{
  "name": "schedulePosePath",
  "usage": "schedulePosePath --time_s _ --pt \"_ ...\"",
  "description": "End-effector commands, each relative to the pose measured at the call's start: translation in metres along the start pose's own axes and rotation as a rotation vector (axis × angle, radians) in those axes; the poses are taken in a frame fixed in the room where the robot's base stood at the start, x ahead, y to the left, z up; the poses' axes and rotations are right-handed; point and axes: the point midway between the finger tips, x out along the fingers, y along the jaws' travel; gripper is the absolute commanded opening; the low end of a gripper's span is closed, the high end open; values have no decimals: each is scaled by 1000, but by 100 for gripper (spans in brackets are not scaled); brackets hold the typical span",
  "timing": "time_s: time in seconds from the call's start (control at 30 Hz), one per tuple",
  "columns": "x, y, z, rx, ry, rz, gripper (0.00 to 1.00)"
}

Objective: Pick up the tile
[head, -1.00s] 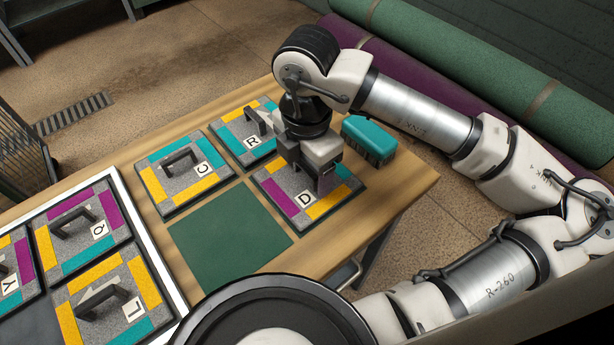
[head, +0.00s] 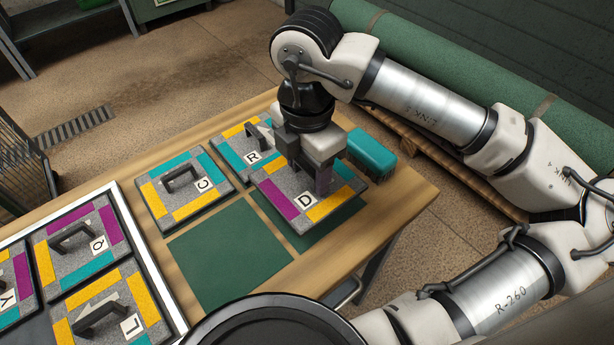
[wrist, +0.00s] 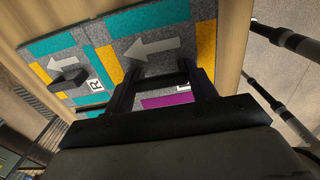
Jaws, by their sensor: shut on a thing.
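The tile marked D (head: 277,188) is grey with purple, yellow and teal edge strips. It is raised a little above the table, and a green square (head: 345,218) shows under its right and front edges. My gripper (head: 323,180) is shut on the tile's handle from above. In the wrist view my gripper (wrist: 163,90) reaches over the D tile (wrist: 160,22), whose grey arrow and purple strip show. My gripper hides most of the handle.
Tiles R (head: 232,150) and C (head: 196,197) lie close by on the wooden table (head: 408,200). A teal brush-like block (head: 371,152) stands just behind the D tile. A bare green square (head: 215,262) lies in front. A white-framed tray (head: 150,262) at left holds tiles Q, L and Y.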

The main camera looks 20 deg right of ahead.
Motion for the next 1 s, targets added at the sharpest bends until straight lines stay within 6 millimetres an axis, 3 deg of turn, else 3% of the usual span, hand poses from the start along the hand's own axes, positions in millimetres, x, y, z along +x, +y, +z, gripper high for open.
schedulePosePath --time_s 0.3,0.5,0.7,1.0 --pt "-82 1 0 2 -4 2 24" --pt "-123 0 0 0 -2 1 24" --pt "-147 0 0 0 -1 0 24" --pt "-157 0 0 -2 1 1 24"
